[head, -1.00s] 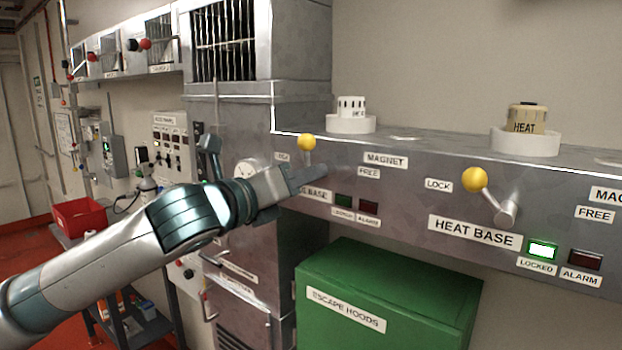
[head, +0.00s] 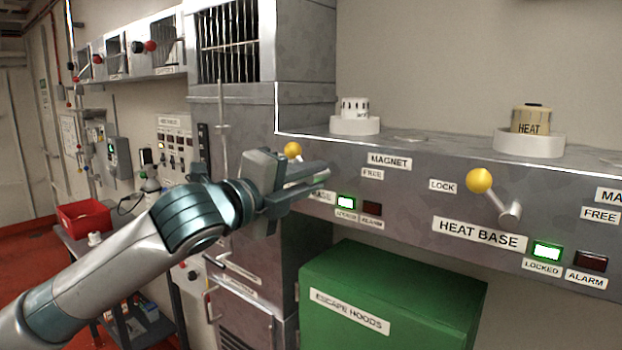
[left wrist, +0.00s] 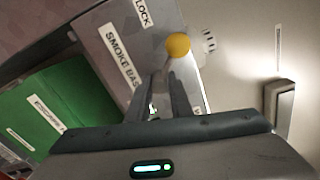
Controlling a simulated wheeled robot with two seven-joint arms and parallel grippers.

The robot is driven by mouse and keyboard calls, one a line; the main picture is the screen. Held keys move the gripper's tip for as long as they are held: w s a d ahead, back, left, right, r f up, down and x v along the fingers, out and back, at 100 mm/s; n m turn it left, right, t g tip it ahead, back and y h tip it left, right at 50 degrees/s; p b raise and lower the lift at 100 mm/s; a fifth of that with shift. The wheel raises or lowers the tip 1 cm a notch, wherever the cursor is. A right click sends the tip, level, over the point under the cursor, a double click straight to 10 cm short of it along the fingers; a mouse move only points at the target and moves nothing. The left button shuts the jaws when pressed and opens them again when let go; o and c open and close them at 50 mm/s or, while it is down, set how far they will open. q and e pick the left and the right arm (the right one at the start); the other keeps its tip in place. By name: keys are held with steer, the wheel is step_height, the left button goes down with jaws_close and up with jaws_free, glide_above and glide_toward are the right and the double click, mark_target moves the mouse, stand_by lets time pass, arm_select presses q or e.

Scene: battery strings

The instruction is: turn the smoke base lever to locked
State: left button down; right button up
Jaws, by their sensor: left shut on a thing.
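The smoke base lever has a yellow ball knob (head: 292,149), partly behind my left gripper (head: 318,175). In the left wrist view the knob (left wrist: 178,45) stands just past the fingertips (left wrist: 169,82), and the fingers are shut on the lever's shaft. The knob leans to the LOCK side. The SMOKE BASE label (left wrist: 124,60) shows in the wrist view and is mostly covered in the head view. The green locked lamp (head: 346,202) below the lever is lit. The alarm lamp (head: 372,208) beside it is dark. My right gripper is not in view.
The heat base lever (head: 480,181) is to the right, with its green locked lamp (head: 547,251) lit. A green escape hoods box (head: 400,290) stands below the panel. Detector heads sit in white rings (head: 355,126) on the ledge. A red bin (head: 84,216) is at left.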

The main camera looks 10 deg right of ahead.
arm_select(q)
steer(key=shift+w+a+r+n, duration=0.1)
steer(key=shift+a+r+n, duration=0.05)
steer(key=shift+r+n, duration=0.25)
steer(key=c, duration=1.7)
jaws_free()
steer(key=shift+c, duration=0.2)
steer(key=shift+o, duration=0.9)
steer(key=shift+w+f, duration=0.1)
steer(key=shift+f, duration=0.15)
steer(key=shift+f, duration=0.1)
steer(key=b+v, duration=0.6)
steer(key=v, duration=1.1)
steer(key=shift+a, duration=0.2)
